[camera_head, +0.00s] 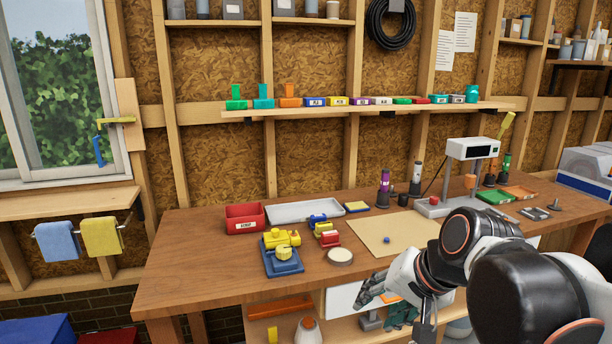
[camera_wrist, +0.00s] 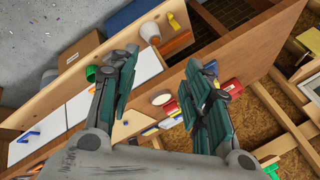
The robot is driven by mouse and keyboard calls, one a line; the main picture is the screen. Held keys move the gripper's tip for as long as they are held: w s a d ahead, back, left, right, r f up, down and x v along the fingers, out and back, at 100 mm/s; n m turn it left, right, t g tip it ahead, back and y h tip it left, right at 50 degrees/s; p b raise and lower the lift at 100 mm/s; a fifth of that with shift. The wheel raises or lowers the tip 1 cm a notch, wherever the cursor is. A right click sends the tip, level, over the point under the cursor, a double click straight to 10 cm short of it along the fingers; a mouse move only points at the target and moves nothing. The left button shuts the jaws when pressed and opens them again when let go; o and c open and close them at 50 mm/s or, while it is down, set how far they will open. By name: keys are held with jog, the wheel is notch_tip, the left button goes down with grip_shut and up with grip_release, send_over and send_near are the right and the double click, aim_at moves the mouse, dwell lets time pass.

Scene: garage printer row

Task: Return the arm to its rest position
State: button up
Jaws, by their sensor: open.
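My arm (camera_head: 480,250) reaches in from the lower right in the head view. My gripper (camera_head: 375,290) is at the front edge of the workbench (camera_head: 190,255), in front of its drawer. In the wrist view my gripper (camera_wrist: 160,95) shows two green-grey fingers spread well apart. Nothing is held between them. The head view shows the gripper only from the side and small.
The bench holds a red bin (camera_head: 245,218), a grey tray (camera_head: 303,210), a blue base with yellow parts (camera_head: 283,262), a round tin (camera_head: 340,256) and a tan mat (camera_head: 375,236). A grey device (camera_head: 470,150) stands behind my arm. The bench's left front is clear.

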jog(key=s+d+f+n+t+h, duration=0.1)
jog(key=s+d+f+n+h, duration=0.2)
jog(key=s, duration=0.6)
jog(key=d+f+n, duration=0.1)
jog(key=d+n, duration=0.1)
jog(key=d, duration=0.1)
jog(key=shift+s+d, duration=0.25)
jog(key=shift+s, duration=0.15)
